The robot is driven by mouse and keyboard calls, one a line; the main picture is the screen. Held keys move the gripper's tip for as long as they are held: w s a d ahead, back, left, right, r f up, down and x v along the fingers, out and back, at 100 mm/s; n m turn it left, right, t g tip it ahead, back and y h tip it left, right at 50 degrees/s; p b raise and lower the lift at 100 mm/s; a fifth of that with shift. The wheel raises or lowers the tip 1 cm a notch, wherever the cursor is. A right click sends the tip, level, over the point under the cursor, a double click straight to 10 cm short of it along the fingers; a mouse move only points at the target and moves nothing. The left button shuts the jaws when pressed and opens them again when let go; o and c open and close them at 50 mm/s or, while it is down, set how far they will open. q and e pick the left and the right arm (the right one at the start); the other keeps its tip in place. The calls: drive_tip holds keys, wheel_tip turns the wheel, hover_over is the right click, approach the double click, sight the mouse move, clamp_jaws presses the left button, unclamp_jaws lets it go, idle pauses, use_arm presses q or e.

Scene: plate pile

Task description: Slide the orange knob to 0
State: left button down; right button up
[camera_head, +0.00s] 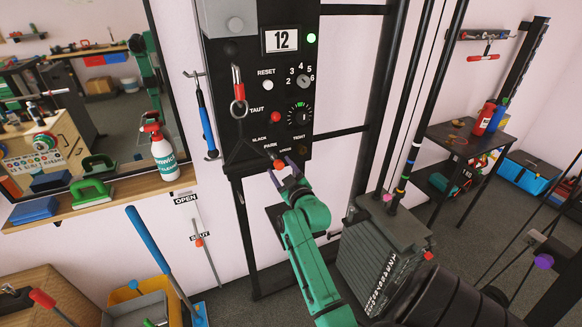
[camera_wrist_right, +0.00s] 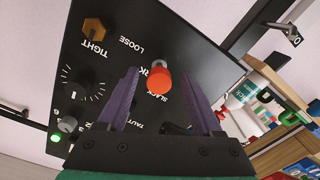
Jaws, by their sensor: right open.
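My right gripper (camera_head: 282,170) is open at the lower edge of a black control panel (camera_head: 250,75). In the wrist view its purple fingers (camera_wrist_right: 160,80) stand on either side of a round red-orange knob (camera_wrist_right: 158,82) on a pale stem. The same knob (camera_head: 279,164) shows near the word PARK in the head view; contact with the fingers cannot be told. A brownish-orange hexagonal knob (camera_wrist_right: 97,30) is by TIGHT and LOOSE. A small orange knob (camera_head: 199,243) sits on the wall rod by SHUT. No scale with a 0 is clearly readable beside the red-orange knob. My left gripper is not in view.
The panel also carries a red knob (camera_head: 276,117) near TAUT, a white RESET button (camera_head: 267,86), a numbered selector (camera_head: 303,82) and a hanging red-handled clip (camera_head: 238,90). A grey weight stack (camera_head: 380,260) stands at lower right. A shelf (camera_head: 120,207) is at left.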

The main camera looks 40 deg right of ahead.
drive_tip(key=b+v, duration=0.2)
drive_tip(key=v, duration=1)
drive_tip(key=shift+s+a, duration=0.15)
drive_tip(key=shift+s, duration=0.05)
